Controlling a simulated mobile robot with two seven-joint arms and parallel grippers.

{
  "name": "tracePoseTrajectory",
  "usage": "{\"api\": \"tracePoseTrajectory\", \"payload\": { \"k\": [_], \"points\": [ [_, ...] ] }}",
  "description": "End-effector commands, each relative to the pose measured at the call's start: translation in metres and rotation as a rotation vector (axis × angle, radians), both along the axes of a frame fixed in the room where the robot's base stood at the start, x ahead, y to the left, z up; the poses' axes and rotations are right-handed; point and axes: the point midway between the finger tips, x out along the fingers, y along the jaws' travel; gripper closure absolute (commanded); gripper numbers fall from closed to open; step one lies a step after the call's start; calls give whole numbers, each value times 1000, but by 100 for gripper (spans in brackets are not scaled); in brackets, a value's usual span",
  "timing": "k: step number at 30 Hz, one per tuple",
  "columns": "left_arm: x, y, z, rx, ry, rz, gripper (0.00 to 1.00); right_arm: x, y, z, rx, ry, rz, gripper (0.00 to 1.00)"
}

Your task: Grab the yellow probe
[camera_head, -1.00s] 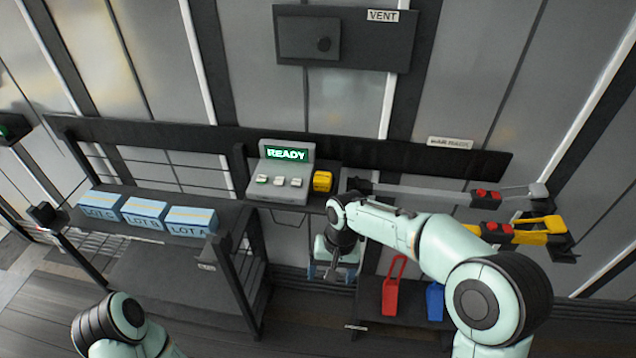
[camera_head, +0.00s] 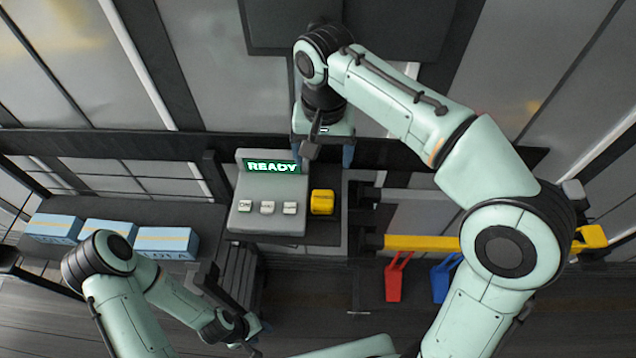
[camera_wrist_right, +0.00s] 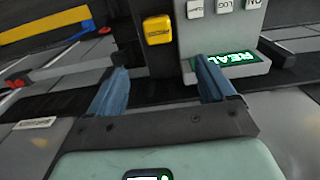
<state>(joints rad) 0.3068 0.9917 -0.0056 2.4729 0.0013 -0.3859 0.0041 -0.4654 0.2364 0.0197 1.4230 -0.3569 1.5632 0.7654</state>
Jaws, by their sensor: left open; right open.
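The yellow probe (camera_head: 322,202) is a small yellow block standing on a dark shelf just right of the grey READY console (camera_head: 268,218). It also shows in the right wrist view (camera_wrist_right: 158,30), top middle, beyond the fingertips. My right gripper (camera_head: 322,154) points down, open and empty, behind and above the probe, with a gap between them. In the right wrist view its blue fingers (camera_wrist_right: 161,72) are spread apart with nothing between them. My left gripper (camera_head: 258,336) is open and empty, low in the head view, well away from the probe.
Blue lot boxes (camera_head: 167,243) sit on a shelf at the left. A long yellow bar (camera_head: 422,243) and a grey bar lie right of the probe, partly hidden by my right arm. Red (camera_head: 394,281) and blue (camera_head: 441,279) handled items are below. A dark rail runs behind the console.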

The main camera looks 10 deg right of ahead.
Motion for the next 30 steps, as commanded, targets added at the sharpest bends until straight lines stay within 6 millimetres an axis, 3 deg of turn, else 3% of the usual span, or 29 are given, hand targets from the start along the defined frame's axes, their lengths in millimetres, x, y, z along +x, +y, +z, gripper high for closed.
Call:
{"api": "tracePoseTrajectory", "payload": {
  "k": [9,17,25,30],
  "points": [
    [-21,0,-20,0,25,0,57,-3,-1,-64,-3,8,0,17],
    [-23,0,-23,0,27,0,57,-2,0,-82,-2,5,0,17],
    [-28,0,-30,0,32,0,57,-4,0,-121,-2,6,-1,17],
    [-29,0,-30,0,33,1,57,-4,0,-129,-1,3,-1,17]
  ]
}}
